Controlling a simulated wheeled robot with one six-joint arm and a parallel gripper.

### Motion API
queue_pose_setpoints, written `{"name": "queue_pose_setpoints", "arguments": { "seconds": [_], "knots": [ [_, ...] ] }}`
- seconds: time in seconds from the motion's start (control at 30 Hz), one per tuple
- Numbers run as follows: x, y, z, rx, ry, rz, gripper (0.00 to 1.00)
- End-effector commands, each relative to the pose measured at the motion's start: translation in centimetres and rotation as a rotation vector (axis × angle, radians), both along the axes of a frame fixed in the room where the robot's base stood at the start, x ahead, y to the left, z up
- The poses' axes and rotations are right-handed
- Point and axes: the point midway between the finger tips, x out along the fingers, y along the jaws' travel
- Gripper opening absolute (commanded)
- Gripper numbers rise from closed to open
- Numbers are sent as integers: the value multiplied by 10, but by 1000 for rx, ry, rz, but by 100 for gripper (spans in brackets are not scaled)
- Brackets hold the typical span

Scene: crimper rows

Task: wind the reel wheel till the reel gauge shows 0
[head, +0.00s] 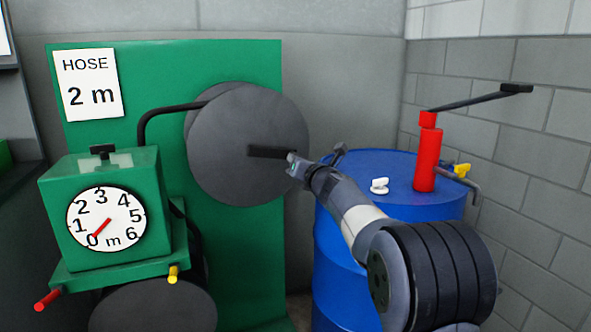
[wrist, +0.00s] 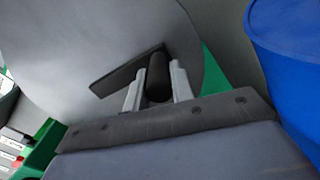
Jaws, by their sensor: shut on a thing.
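The reel wheel (head: 235,125) is a large dark grey disc on a green panel, and it also shows in the wrist view (wrist: 80,45). A black crank arm (head: 265,151) lies level across its face, pointing right. My gripper (head: 291,160) is at the crank's outer end. In the wrist view my gripper (wrist: 158,76) has its two grey fingers on either side of the black crank knob (wrist: 157,85), shut on it. The reel gauge (head: 106,219) is a white dial marked 0 to 6 m. Its red needle points down-left, at or very close to 0.
A sign (head: 88,84) reads "HOSE 2 m". A green box (head: 150,175) carries the gauge, with red and yellow knobs below. A blue drum (head: 340,230) stands to the right, bearing a red pump (head: 425,160) with a long lever, close behind my arm.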

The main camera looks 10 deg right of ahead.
Motion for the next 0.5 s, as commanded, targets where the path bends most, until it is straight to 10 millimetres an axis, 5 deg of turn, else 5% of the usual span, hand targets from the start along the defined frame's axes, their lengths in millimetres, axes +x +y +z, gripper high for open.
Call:
{"name": "queue_pose_setpoints", "arguments": {
  "seconds": [0.5],
  "knots": [
    [1,-3,24,-197,-59,-2,0]
  ]
}}
